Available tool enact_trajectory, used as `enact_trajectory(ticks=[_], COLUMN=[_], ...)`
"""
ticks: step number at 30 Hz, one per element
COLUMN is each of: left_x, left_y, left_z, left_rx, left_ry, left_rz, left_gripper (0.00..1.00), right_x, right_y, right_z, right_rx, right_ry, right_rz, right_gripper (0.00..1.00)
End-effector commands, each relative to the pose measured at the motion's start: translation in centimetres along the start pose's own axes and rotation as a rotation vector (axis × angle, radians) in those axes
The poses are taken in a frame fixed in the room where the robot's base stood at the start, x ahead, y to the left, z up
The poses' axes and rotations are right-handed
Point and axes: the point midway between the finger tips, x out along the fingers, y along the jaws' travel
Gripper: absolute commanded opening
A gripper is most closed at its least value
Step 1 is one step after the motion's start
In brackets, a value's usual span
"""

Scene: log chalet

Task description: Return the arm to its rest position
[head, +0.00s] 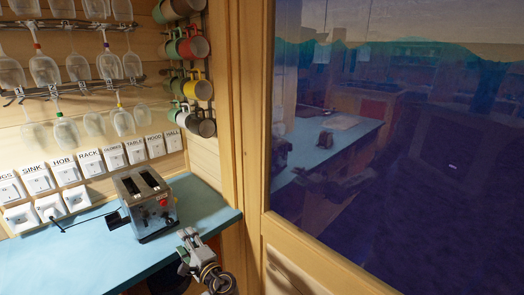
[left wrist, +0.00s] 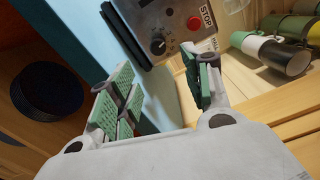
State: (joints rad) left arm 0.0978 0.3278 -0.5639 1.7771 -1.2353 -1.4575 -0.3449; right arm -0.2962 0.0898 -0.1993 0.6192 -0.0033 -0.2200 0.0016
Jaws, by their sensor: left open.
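My left gripper (head: 190,240) is at the front edge of the blue counter (head: 95,258), just in front of the toaster (head: 150,225). In the left wrist view my left gripper (left wrist: 158,88) has its two green-padded fingers spread apart with nothing between them. The toaster (left wrist: 175,50), with its black knob and red STOP button, lies beyond the fingertips, and I cannot tell the exact gap. The toaster's two slots look dark and empty in the head view. My right gripper is not in view.
Labelled switches (head: 88,163) line the wall behind the counter. Mugs (head: 195,48) hang on a rack and glasses (head: 78,68) hang upside down. A wooden post (head: 250,110) and a dark window (head: 390,150) stand to the right. The counter's left front is clear.

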Motion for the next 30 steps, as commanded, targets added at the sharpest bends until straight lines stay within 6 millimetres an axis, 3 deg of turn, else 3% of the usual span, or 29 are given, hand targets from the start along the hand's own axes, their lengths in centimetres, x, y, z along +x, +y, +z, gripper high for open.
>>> enact_trajectory(ticks=[8, 13, 21, 30], left_x=[-0.3, -0.9, -1.0, -1.2], left_y=[-0.2, 2.6, 11.6, 23.4], left_z=[-4.0, -7.9, -12.5, -14.0], left_rx=[-0.09, -0.142, -0.212, -0.355], left_ry=[0.18, 0.347, 0.546, 0.637], left_rz=[-0.003, 0.075, 0.288, 0.586], left_gripper=[0.49, 0.49, 0.49, 0.49], right_x=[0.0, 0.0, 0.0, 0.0], right_y=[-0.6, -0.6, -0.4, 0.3], right_z=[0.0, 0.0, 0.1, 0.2], right_rx=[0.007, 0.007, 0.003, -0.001], right_ry=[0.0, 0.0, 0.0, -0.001], right_rz=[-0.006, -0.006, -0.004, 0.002], right_gripper=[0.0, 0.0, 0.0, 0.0])
